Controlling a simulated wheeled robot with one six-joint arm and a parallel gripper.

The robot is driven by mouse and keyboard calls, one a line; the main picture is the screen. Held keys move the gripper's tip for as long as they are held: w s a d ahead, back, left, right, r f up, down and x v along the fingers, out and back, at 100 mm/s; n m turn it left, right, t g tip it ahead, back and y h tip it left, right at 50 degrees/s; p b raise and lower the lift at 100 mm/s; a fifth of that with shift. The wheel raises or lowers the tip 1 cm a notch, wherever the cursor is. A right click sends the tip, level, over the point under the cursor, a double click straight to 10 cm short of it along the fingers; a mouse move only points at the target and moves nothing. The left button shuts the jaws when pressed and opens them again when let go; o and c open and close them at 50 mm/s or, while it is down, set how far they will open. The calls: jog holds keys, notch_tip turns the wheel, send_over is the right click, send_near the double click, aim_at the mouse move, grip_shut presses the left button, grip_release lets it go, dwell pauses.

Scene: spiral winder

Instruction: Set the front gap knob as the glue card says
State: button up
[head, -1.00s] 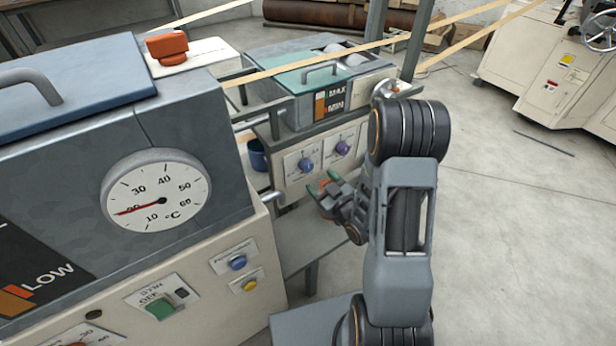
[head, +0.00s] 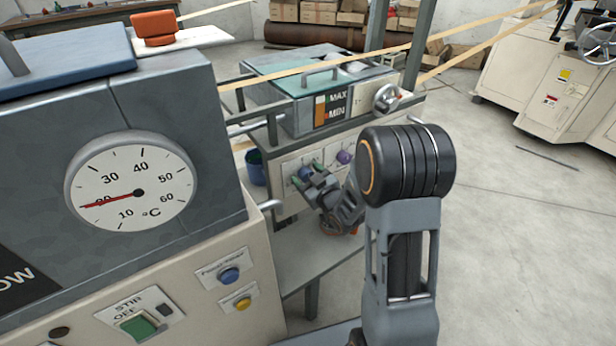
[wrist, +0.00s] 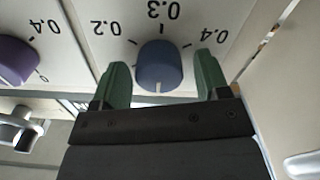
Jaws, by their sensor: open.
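A blue knob (head: 306,173) and a purple knob (head: 345,157) sit side by side on the cream front panel of the far machine. In the wrist view the blue knob (wrist: 160,66) stands between my fingertips, beneath upside-down marks 0.2, 0.3 and 0.4. A pale line shows on its lower edge. The purple knob (wrist: 17,60) is at the left there. My gripper (head: 308,175) is open at the blue knob; its green fingers (wrist: 162,82) lie either side with visible gaps. I cannot make out a glue card, or which knob is labelled front.
The near machine carries a temperature dial (head: 132,187), a blue button (head: 230,275) and a green switch (head: 138,326). A shelf (head: 310,262) lies below the knob panel. A handwheel (head: 386,98) is above right. Paper strips run overhead.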

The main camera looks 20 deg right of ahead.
jog(key=shift+c, duration=0.5)
jog(key=c, duration=0.8)
jog(key=shift+c, duration=0.2)
jog(key=shift+m, duration=0.3)
